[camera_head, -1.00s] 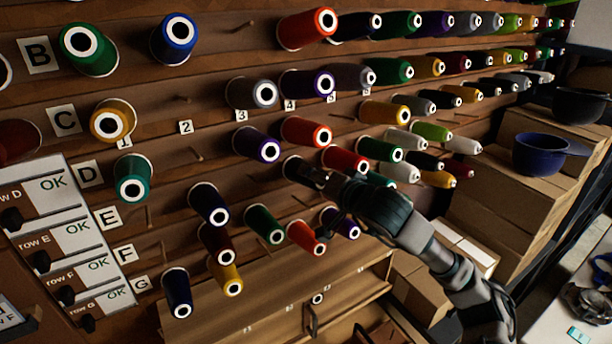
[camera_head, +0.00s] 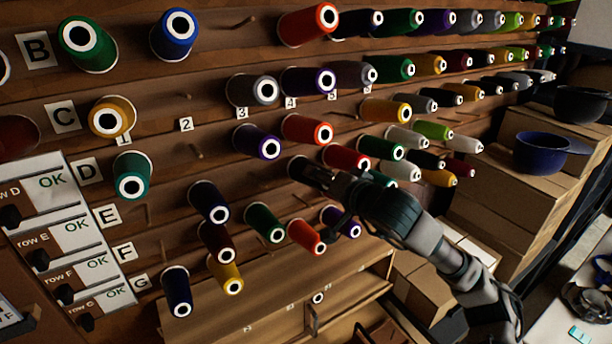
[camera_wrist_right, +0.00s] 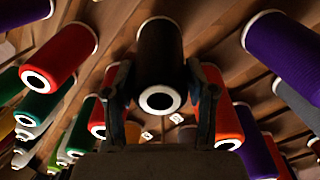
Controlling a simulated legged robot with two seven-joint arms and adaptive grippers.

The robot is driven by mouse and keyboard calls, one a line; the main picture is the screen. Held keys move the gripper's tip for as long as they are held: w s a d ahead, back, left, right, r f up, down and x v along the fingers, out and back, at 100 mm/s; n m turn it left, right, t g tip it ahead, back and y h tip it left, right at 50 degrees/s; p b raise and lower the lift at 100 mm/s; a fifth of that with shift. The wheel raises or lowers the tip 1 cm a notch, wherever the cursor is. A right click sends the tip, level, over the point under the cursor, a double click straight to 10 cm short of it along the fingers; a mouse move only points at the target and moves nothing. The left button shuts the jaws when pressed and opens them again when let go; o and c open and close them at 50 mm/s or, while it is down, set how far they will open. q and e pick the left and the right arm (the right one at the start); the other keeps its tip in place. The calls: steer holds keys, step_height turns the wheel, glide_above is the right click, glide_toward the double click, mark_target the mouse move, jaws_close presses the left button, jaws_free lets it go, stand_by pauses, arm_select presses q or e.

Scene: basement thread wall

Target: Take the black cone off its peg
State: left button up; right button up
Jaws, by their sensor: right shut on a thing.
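The black cone (camera_head: 298,167) is on the wooden thread wall, in the middle of the head view. My right gripper (camera_head: 324,179) is shut on it, and the fingers and wrist hide part of its front end. In the right wrist view the black cone (camera_wrist_right: 161,55) stands between the two fingers of my right gripper (camera_wrist_right: 160,90), its white-ringed end towards the camera. Its peg is hidden, so I cannot tell how far along the peg the cone sits. My left gripper is not in view.
Close around the gripper are a red cone (camera_head: 345,158), a purple cone (camera_head: 257,142), a green cone (camera_head: 264,223) and an orange cone (camera_head: 305,236). A bare peg (camera_head: 195,152) shows to the left. Cardboard boxes and a blue bowl (camera_head: 541,153) stand at the right.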

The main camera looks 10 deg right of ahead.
steer(key=b+v, duration=0.1)
steer(key=v, duration=0.8)
steer(key=shift+s+d+f+b, duration=0.15)
steer(key=shift+s+d+b, duration=0.05)
steer(key=shift+b, duration=0.1)
steer(key=s+r, duration=0.1)
steer(key=s+d+r+p, duration=0.1)
steer(key=s, duration=0.1)
steer(key=shift+s+d+r, duration=0.15)
steer(key=shift+s+r, duration=0.15)
steer(key=shift+r, duration=0.1)
stand_by(0.3)
